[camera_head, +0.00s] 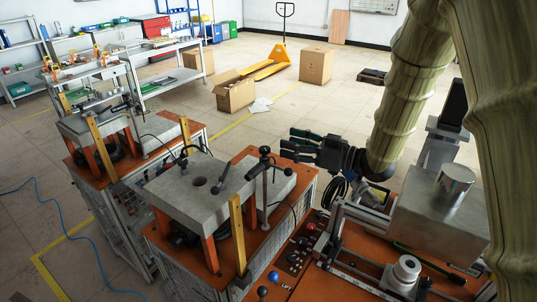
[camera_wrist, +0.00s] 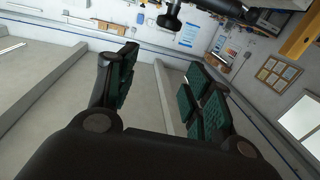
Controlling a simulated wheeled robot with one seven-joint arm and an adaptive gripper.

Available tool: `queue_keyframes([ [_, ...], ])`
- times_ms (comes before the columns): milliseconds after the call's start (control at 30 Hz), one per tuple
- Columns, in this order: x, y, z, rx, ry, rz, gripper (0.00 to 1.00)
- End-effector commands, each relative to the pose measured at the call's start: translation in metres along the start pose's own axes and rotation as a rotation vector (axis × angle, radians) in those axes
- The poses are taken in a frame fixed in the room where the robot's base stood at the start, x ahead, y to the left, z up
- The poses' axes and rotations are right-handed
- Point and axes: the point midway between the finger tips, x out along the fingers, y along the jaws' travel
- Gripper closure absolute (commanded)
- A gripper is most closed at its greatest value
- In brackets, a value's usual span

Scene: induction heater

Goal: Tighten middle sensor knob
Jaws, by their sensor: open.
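My gripper (camera_head: 290,143) is open and empty in the head view, with its fingers pointing left. It is to the right of a black sensor stand (camera_head: 264,158) with knobs, and a small gap shows between them. In the wrist view my gripper (camera_wrist: 160,82) has its green-padded fingers spread wide with nothing between them. A black knob (camera_wrist: 170,19) on a dark arm shows above the fingers there. More black sensor fittings stand at the grey heater block (camera_head: 203,192), including a rod with a handle (camera_head: 223,172). I cannot tell for certain which knob is the middle one.
Yellow upright bars (camera_head: 238,232) rise beside the heater block. A machine with a metal block (camera_head: 440,218) and a control panel (camera_head: 300,252) lies at the right. A second heater unit (camera_head: 100,125) stands at the left. Open floor with cardboard boxes (camera_head: 236,94) lies behind.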

Motion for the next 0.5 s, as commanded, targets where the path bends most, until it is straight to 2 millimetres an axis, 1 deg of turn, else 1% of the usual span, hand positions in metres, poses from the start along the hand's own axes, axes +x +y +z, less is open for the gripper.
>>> queue_keyframes([
  [33,0.000,0.000,0.011,0.000,0.000,0.000,0.49],
  [67,0.000,0.000,0.017,0.000,0.000,0.000,0.49],
  [200,0.001,0.000,0.035,0.000,0.000,-0.001,0.49],
  [333,0.001,0.000,0.043,0.000,0.000,-0.001,0.49],
  [500,0.005,0.000,0.043,-0.001,0.000,-0.001,0.49],
])
